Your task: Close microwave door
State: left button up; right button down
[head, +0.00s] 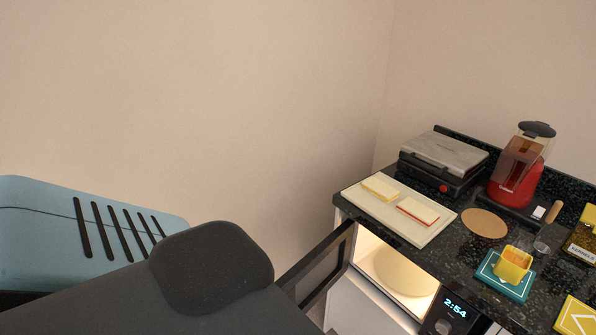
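The microwave (455,308) sits under the dark countertop at the lower right, its display reading 2:54. Its door (346,262) stands open, swung out to the left, with a dark frame and window. The lit cavity shows a pale round plate (402,272) inside. A dark grey part of my own arm fills the bottom left and covers the lower left of the door. I cannot tell whether it touches the door. Neither gripper shows in this view.
A bare wall (240,120) stands behind.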

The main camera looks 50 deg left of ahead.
aim_at(307, 282)
jog(key=k+j, duration=0.35)
jog(key=j, duration=0.2)
jog(key=k+j, duration=0.3)
jog(key=j, duration=0.2)
jog(key=k+j, duration=0.35)
jog(key=j, duration=0.2)
jog(key=k+j+z, duration=0.1)
jog(key=k+j, duration=0.25)
jog(key=j, duration=0.15)
jog(key=k+j, duration=0.35)
jog(key=j, duration=0.2)
